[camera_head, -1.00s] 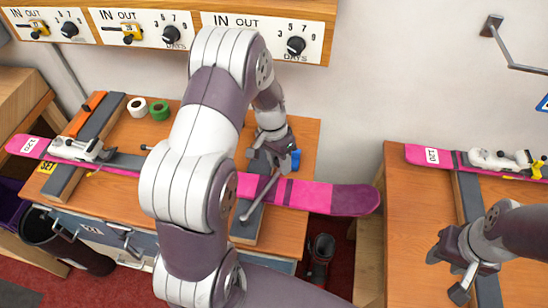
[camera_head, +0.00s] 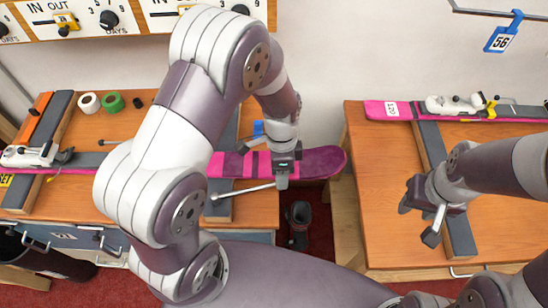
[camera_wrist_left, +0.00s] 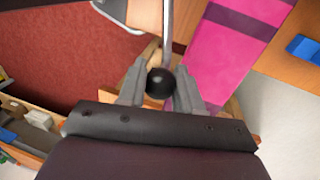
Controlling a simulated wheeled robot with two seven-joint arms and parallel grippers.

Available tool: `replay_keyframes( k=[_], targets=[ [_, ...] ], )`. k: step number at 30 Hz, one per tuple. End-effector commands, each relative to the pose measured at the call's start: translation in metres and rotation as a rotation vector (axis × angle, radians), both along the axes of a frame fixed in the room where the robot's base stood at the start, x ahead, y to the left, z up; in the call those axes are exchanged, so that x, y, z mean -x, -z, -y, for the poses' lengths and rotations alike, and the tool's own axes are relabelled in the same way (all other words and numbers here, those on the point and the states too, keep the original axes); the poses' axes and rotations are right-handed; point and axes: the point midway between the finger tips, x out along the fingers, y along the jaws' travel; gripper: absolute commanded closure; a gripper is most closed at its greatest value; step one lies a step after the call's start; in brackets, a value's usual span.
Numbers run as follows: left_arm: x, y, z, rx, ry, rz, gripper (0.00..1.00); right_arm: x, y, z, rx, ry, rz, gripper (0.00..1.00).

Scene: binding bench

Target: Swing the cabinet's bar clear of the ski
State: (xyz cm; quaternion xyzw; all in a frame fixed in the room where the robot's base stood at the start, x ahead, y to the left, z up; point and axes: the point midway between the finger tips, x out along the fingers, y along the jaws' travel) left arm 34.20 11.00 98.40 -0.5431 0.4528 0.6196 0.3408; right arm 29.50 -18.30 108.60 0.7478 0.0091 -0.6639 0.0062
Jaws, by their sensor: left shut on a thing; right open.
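The pink ski (camera_head: 316,162) lies across the left bench, its tip past the bench's right edge. The thin grey bar (camera_head: 243,190) runs from its pivot near the bench's front edge to my left gripper (camera_head: 283,180). In the left wrist view the black ball knob (camera_wrist_left: 160,83) at the bar's end sits between my left fingers (camera_wrist_left: 160,95), which are shut on it. There the bar runs beside the ski (camera_wrist_left: 225,60), with the knob close to the ski's edge. In the head view my arm hides part of the ski. My right gripper (camera_head: 421,213) is open and empty over the right bench.
The right bench (camera_head: 384,178) carries another pink ski (camera_head: 388,111). A gap with a dark boot (camera_head: 298,222) on the red floor separates the benches. A panel of dials (camera_head: 140,20) hangs above. A blue tag (camera_head: 503,38) hangs on a wall rail.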

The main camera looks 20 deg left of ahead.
Motion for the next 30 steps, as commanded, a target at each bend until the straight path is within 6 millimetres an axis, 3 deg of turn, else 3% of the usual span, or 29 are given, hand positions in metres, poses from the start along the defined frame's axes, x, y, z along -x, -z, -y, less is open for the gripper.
replay_keyframes(
  k=[12, 30],
  targets=[
    [0.036, 0.001, 0.017, -0.001, 0.232, -0.005, 1.0, 0.0, -0.003, 0.0, 0.0, 0.0, 0.0, 0.57],
    [0.046, 0.002, 0.019, -0.002, 0.285, -0.008, 1.0, 0.0, -0.003, 0.0, 0.0, 0.0, 0.0, 0.57]
  ],
)
